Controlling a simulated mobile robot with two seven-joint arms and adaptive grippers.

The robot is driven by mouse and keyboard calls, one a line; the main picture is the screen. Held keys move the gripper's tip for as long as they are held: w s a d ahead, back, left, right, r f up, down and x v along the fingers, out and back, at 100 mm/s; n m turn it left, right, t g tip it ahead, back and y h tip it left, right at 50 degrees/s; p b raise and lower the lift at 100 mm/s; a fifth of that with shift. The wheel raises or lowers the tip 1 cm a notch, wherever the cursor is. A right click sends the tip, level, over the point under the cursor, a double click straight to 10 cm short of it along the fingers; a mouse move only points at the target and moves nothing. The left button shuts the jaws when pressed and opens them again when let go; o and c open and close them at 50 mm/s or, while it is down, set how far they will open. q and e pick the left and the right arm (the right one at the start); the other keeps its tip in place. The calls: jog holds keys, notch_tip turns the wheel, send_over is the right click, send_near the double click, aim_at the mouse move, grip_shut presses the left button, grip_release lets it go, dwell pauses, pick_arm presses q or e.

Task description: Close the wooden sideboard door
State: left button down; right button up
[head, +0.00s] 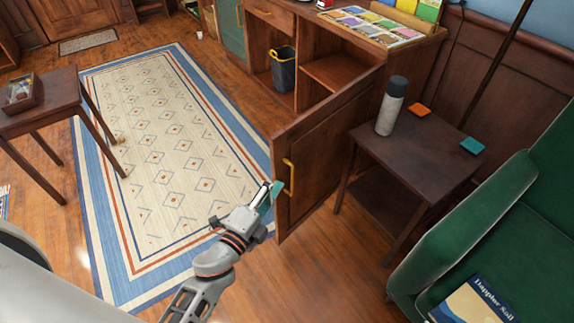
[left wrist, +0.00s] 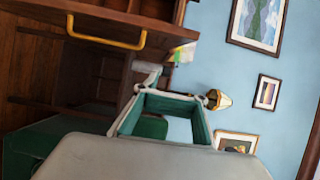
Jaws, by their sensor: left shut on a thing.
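The wooden sideboard door (head: 325,140) stands swung open, out from the sideboard (head: 400,52) towards me. Its yellow handle (head: 289,178) sits near the free edge and also shows whole in the left wrist view (left wrist: 106,42). My left gripper (head: 272,194) is just left of the handle, in front of the door. In the left wrist view its teal-lined fingers (left wrist: 165,115) are below the handle and do not visibly wrap it. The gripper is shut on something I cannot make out. My right gripper is not in view.
A dark side table (head: 415,150) with a bottle (head: 391,106) and coasters stands right of the door. A green armchair (head: 450,230) is at lower right. The patterned rug (head: 160,150) at left is mostly clear.

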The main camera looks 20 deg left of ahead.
aim_at(283, 155)
pick_arm(q)
jog(key=shift+w+a, duration=0.25)
jog(key=shift+w, duration=1.65)
jog(key=shift+w+a, duration=0.3)
jog(key=shift+w, duration=1.65)
jog(key=shift+w+a, duration=0.25)
jog(key=shift+w, duration=1.65)
jog(key=shift+a, duration=0.15)
